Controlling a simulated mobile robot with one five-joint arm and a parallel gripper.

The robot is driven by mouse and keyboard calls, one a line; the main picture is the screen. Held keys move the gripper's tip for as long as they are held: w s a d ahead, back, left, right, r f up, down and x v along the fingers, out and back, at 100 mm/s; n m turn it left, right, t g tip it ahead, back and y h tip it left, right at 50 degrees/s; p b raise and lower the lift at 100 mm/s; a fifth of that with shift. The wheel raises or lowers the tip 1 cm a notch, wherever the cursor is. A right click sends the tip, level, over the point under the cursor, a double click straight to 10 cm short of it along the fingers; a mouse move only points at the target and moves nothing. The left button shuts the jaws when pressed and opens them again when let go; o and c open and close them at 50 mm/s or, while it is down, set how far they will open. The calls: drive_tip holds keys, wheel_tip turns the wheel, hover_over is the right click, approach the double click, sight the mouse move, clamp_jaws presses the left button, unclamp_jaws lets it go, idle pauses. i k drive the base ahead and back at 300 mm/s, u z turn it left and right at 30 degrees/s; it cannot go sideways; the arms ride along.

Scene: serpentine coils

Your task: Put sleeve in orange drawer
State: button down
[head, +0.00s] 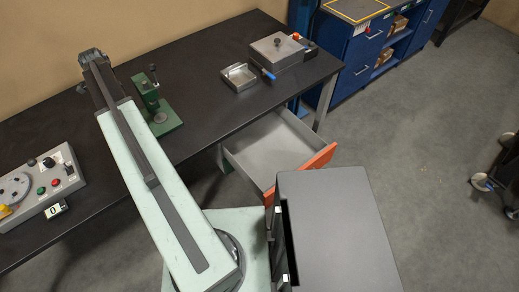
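The orange drawer (322,159) is pulled open under the right part of the dark workbench. The part of its grey inside that shows looks empty. Its near corner and part of its orange front are hidden behind a grey box-shaped body in the foreground. I cannot make out a sleeve anywhere in this view. My arm reaches from the bottom up and left over the bench. My gripper cannot be made out, so I cannot see whether it holds anything.
On the workbench (215,110) are a green hand press (158,112), a small metal tray (238,77), a grey box with a knob (278,48) and a control panel (40,187). Blue cabinets (358,50) stand at the back right. The floor right of the drawer is clear.

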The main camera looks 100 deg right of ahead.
sight(280, 161)
drive_tip(key=u, duration=0.2)
drive_tip(key=k, duration=1.5)
drive_tip(key=u, duration=0.7)
